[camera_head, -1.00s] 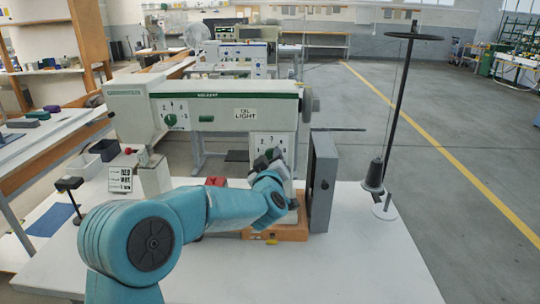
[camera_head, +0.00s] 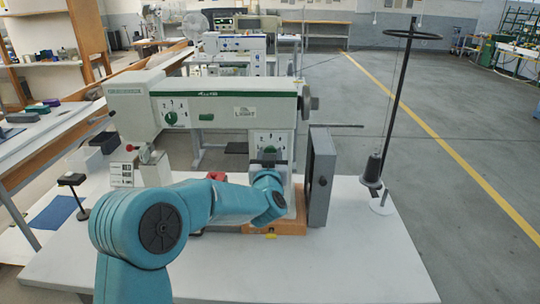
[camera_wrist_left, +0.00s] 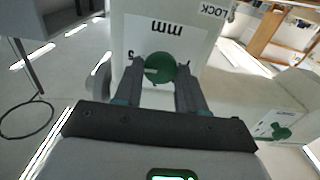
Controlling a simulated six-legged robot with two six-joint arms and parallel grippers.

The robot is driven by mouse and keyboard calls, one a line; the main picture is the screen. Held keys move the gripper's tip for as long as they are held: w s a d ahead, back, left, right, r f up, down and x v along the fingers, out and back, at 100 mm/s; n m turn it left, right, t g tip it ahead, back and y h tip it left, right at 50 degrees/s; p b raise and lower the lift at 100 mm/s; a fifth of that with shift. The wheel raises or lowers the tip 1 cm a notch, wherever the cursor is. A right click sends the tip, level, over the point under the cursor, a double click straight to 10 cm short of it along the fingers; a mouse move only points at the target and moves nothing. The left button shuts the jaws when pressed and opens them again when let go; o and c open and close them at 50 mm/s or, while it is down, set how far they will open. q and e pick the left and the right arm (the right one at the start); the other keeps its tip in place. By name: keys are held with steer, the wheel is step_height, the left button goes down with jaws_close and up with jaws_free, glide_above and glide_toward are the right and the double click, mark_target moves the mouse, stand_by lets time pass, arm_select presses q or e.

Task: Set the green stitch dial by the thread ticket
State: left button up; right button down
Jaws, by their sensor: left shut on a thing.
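The sewing machine carries a green dial on its right column; it shows between my fingertips in the left wrist view (camera_wrist_left: 160,68), on a white panel marked "mm" upside down. My left gripper (camera_wrist_left: 160,84) is shut on this dial, one finger on each side. In the head view my left gripper (camera_head: 269,162) is in front of the column and hides most of the dial. A second green dial (camera_head: 171,118) sits on the upper left of the machine. A white label (camera_head: 245,111) on the arm reads "LIGHT". My right gripper is not in view.
A grey upright box (camera_head: 321,178) stands close right of the column. A thread stand with a dark cone (camera_head: 373,170) is further right. A small chart (camera_head: 122,174) stands at the left. The white table's front right (camera_head: 350,265) is clear.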

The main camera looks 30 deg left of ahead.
arm_select(q)
steer(key=shift+f, duration=0.3)
steer(key=o, duration=1)
steer(key=shift+r, duration=0.15)
steer(key=b+v, duration=0.2)
steer(key=v, duration=1.4)
steer(key=shift+s+b, duration=0.2)
steer(key=shift+b, duration=0.15)
